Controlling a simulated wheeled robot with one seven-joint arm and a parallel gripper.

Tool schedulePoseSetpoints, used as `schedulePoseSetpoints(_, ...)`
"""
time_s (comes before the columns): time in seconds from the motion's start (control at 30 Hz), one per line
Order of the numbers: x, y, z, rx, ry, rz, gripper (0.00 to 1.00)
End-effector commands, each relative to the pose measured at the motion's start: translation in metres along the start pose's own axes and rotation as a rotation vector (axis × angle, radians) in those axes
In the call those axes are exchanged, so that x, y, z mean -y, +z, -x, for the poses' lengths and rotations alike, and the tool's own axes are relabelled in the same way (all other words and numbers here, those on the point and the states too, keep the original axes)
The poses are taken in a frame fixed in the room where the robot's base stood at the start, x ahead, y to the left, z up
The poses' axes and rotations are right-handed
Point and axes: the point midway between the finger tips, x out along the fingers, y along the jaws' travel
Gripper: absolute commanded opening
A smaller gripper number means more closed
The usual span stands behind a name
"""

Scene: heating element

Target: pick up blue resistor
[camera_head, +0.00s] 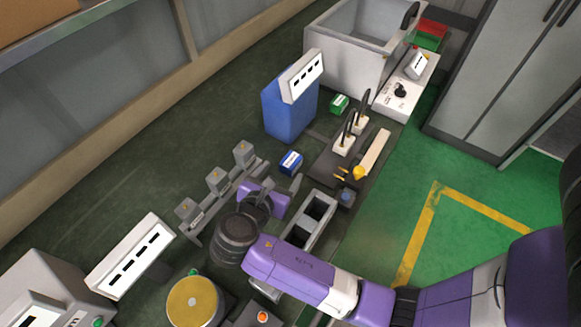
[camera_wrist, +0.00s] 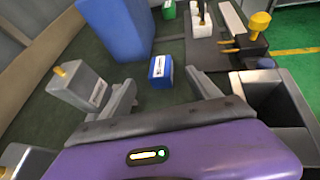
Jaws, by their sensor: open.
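The blue resistor is a small blue block (camera_head: 291,163) with a white label, sitting on the dark green work surface. In the wrist view it (camera_wrist: 160,71) stands just ahead of the finger gap, about centred. My gripper (camera_head: 277,177) is open and empty, pointed toward the block from the near side. In the wrist view the two grey fingers of my gripper (camera_wrist: 160,83) are spread wide to either side of the block's line, apart from it. Whether the tips are level with the block is hard to tell.
A tall blue container (camera_head: 290,107) stands behind the block, with a green block (camera_head: 340,104) beside it. Grey fixtures (camera_head: 217,181) are to the left. A grey open-topped bin (camera_head: 313,218) is close on the right, near a yellow-handled tool (camera_head: 359,173).

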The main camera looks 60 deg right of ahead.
Motion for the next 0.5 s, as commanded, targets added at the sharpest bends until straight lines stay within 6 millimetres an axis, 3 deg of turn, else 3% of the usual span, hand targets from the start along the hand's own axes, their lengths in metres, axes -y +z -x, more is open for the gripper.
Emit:
schedulePoseSetpoints(0.17,0.0,0.002,-0.006,0.021,-0.041,0.054,0.71)
schedulePoseSetpoints(0.5,-0.001,0.001,-0.043,0.019,-0.041,0.053,0.71)
